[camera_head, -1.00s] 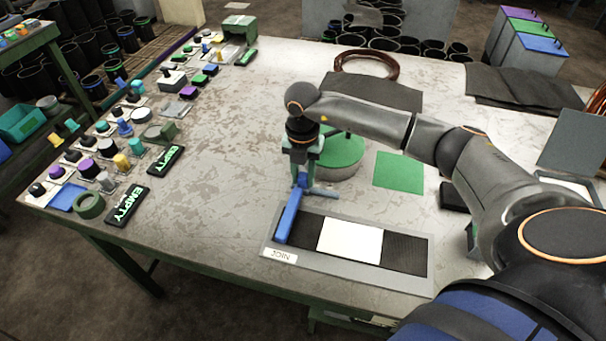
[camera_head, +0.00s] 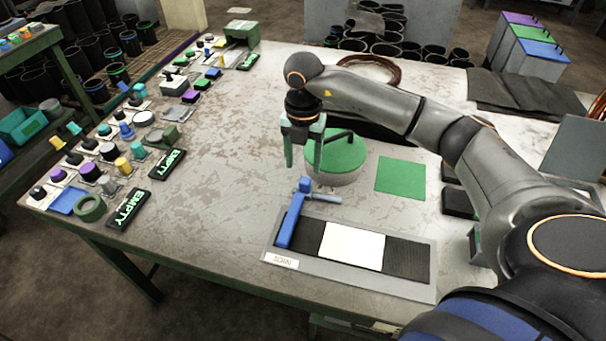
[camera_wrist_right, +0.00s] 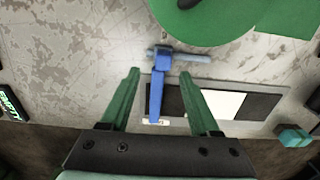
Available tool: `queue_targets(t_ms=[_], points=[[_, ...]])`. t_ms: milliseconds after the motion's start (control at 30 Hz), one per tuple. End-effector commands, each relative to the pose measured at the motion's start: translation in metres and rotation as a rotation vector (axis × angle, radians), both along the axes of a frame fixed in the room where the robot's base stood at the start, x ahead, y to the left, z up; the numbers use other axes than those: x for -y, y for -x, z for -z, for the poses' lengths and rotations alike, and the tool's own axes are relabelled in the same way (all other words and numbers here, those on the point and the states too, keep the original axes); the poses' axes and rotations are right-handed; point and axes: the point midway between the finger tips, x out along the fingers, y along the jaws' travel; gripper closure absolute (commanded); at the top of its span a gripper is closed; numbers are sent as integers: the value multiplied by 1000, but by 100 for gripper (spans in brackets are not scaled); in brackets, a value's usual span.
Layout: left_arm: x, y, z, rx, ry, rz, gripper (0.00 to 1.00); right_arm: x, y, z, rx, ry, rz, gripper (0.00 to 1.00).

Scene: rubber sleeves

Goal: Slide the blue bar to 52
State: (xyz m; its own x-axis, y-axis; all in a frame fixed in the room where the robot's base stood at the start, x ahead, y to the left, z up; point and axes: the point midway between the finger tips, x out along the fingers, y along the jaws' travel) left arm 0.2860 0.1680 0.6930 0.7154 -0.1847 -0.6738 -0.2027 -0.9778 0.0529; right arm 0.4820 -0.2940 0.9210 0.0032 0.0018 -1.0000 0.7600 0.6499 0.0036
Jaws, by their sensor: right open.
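The blue bar (camera_head: 292,217) lies across the left end of a grey plate (camera_head: 342,273) with a "JOIN" label, a white panel (camera_head: 353,246) and dark ribbed strips. A grey-blue rod (camera_head: 322,197) sticks out to the right from the bar's far end. My right gripper (camera_head: 303,165) is open and empty, raised above and beyond the bar's far end. In the right wrist view the blue bar (camera_wrist_right: 157,90) shows between the two green fingers (camera_wrist_right: 165,75), below them and apart. My left gripper is not in view. No number 52 is readable.
A round green-topped drum (camera_head: 333,153) with a black handle stands just behind the gripper. A green square (camera_head: 400,175) lies to its right. Knobs, buttons and "EMPTY" signs (camera_head: 127,208) line the table's left edge. The table's middle left is clear.

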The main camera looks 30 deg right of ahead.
Motion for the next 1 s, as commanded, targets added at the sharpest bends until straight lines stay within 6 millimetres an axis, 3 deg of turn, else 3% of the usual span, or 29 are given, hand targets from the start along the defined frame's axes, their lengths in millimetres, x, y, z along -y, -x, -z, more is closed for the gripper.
queue_targets(t_ms=[100, 333, 1000], points=[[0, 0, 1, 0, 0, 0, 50, 0, -1, -27, 5, 0, 0, 38], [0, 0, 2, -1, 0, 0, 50, 0, 0, -55, 3, -1, -1, 38], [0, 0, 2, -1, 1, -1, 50, 0, 0, -60, 1, -1, -1, 38]])
